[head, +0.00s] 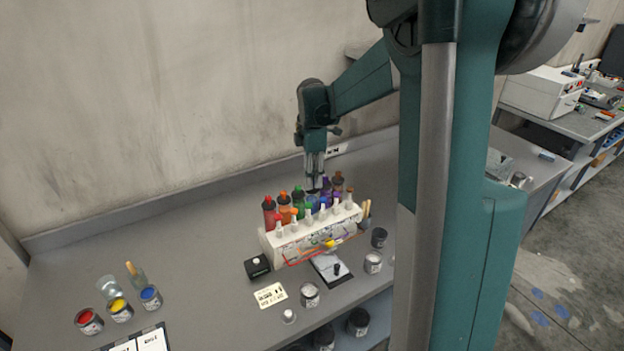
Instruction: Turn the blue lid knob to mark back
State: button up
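A row of bottles with coloured tops stands along the back of a white rack (272,246). A blue bottle (312,203) stands near the middle of the row, between green and purple ones. My gripper (313,186) points straight down at the row, with its fingertips at the top of the blue bottle. I cannot tell whether the fingers touch or grip it. The blue lid knob and any marks around it are too small or hidden to make out.
In front of the rack are a black box with a white button (257,266), a label card (270,296) and several jars. Open red, yellow and blue paint pots (150,297) stand at the left. The grey bench (170,235) is clear at the back left. My arm hides part of the right side.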

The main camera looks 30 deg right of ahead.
jog(key=shift+o, duration=1.2)
jog(key=shift+r, duration=0.15)
notch_tip(320, 180, up, 12)
dwell(0.4)
jog(key=s+a+m+t+b, duration=0.25)
jog(key=s+a+m, duration=0.45)
jog(key=s+a, duration=0.75)
jog(key=s+a+f+m+t, duration=0.2)
jog(key=s+a+f+m, duration=0.2)
jog(key=s, duration=0.4)
jog(key=s+a+f+m+t, duration=0.2)
jog(key=s+a+f+m, duration=0.2)
jog(key=s, duration=0.4)
jog(key=shift+t, duration=0.35)
